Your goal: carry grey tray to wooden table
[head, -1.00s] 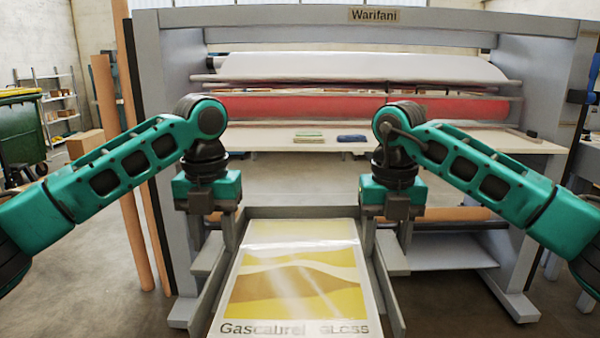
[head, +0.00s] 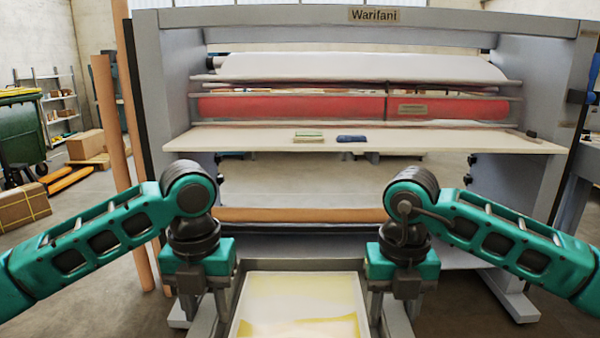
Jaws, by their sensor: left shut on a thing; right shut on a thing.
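The grey tray (head: 300,265) is at the bottom centre of the head view, its near part cut off by the frame edge. A printed sheet with yellow and white areas (head: 300,290) lies in it. My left gripper (head: 205,300) is shut on the tray's left side. My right gripper (head: 392,303) is shut on its right side. The fingertips are partly hidden against the tray walls. I cannot make out a wooden table as a separate piece in this view.
The grey roll laminator (head: 480,190) stands straight ahead, with a pale shelf (head: 440,140) holding small cloths (head: 308,136). Cardboard tubes (head: 110,130) lean at its left. A green bin (head: 22,130) and boxes (head: 22,207) are further left. Floor between is open.

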